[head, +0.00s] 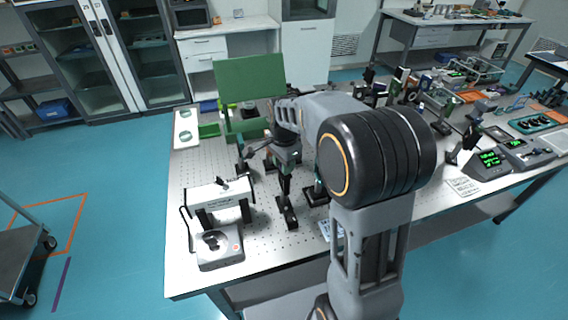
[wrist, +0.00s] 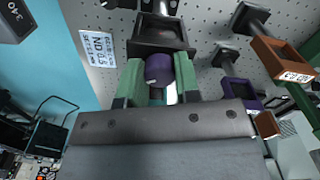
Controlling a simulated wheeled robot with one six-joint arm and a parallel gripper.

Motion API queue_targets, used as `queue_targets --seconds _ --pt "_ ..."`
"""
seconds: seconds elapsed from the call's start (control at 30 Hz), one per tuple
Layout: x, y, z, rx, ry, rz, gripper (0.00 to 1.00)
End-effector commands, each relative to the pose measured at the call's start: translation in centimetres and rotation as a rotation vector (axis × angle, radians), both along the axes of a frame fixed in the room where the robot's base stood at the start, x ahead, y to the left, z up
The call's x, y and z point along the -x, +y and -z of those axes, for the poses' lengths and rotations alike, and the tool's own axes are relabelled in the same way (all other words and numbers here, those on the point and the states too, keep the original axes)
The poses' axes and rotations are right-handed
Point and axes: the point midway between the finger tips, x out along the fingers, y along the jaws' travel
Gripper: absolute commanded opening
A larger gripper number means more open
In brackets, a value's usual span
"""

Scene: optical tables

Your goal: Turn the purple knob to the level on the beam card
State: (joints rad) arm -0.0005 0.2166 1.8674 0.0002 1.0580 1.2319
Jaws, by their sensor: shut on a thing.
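The purple knob (wrist: 159,70) sits in the middle of the wrist view, in front of a black mount (wrist: 160,32). The green fingers of my gripper (wrist: 159,84) stand on either side of the knob and are shut on it. A small pale mark shows on the knob's lower edge. A white card (wrist: 97,48) with dark print lies on the table to the left; it seems to read "ND 0.5", upside down or turned. In the head view my gripper (head: 285,152) is over the table's left part, and my arm hides the knob.
In the wrist view a purple-framed mount (wrist: 240,92) and a brown-framed mount (wrist: 278,58) stand to the right. In the head view a white bridge-shaped stand (head: 218,196) and a grey control box (head: 220,248) are at left front.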

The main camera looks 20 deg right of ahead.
Motion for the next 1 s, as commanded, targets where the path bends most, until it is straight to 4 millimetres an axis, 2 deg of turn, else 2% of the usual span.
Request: queue_targets --seconds 0.4,0.43,0.67,1.0 --pt "-0.06 -0.02 -0.1 0.001 -0.003 0.005 0.07" --pt "-0.06 -0.02 -0.1 0.001 -0.003 0.004 0.33" --pt "-0.03 -0.01 -0.06 0.001 -0.001 0.004 0.55" --pt "-0.06 0.0 -0.57 0.0 -0.003 0.004 0.56"
